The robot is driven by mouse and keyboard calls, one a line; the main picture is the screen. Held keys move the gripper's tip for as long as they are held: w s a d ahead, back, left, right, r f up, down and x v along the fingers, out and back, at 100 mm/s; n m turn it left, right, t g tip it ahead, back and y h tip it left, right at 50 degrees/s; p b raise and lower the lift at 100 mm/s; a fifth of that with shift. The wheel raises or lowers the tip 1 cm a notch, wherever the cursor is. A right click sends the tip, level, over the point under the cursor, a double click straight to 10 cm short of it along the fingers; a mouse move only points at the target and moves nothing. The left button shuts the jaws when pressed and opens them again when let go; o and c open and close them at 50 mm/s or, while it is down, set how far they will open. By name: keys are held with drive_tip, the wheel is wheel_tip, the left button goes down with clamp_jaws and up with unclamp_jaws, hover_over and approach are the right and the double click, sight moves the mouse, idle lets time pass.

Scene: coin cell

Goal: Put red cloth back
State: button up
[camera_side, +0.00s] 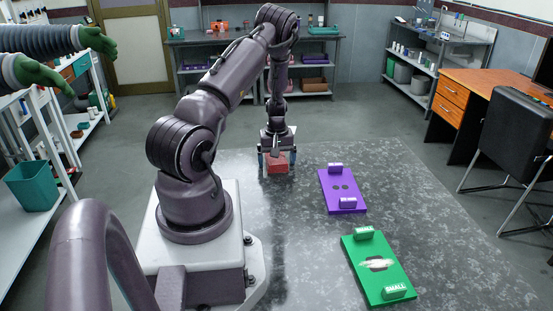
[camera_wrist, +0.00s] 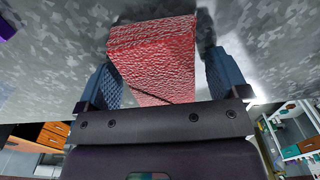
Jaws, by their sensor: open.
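The red cloth (camera_side: 277,166) is a folded, block-like bundle at the far part of the grey table. In the wrist view the red cloth (camera_wrist: 158,58) fills the upper middle, with a rough knitted surface. My gripper (camera_side: 277,158) is over the cloth with its fingers pointing down. In the wrist view my gripper (camera_wrist: 163,82) is open, with one blue finger on each side of the cloth. Gaps seem to show between fingers and cloth, though contact on the far side cannot be told. The cloth's underside is hidden.
A green board (camera_side: 378,270) with a pale patch and a "SMALL" label lies nearer the front. The grey table (camera_side: 300,250) is bare between them and my base.

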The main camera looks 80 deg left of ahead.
wheel_tip(320, 180, up, 12)
drive_tip(key=w+d+r+m+t, duration=0.2)
drive_tip(key=w+d+r+m, duration=0.3)
drive_tip(key=w+d+r, duration=0.45)
drive_tip(key=s+d+r+m+t, duration=0.1)
drive_tip(key=d+r+m, duration=0.4)
drive_tip(key=d, duration=0.5)
drive_tip(key=s+d+r+m+t, duration=0.1)
drive_tip(key=d+r+m, duration=0.1)
drive_tip(key=d+r, duration=0.65)
drive_tip(key=s+d+m+t, duration=0.1)
drive_tip(key=s+d+m, duration=0.5)
drive_tip(key=d, duration=0.4)
drive_tip(key=shift+s+d+t, duration=0.2)
drive_tip(key=shift+s+t, duration=0.1)
drive_tip(key=shift+s, duration=0.4)
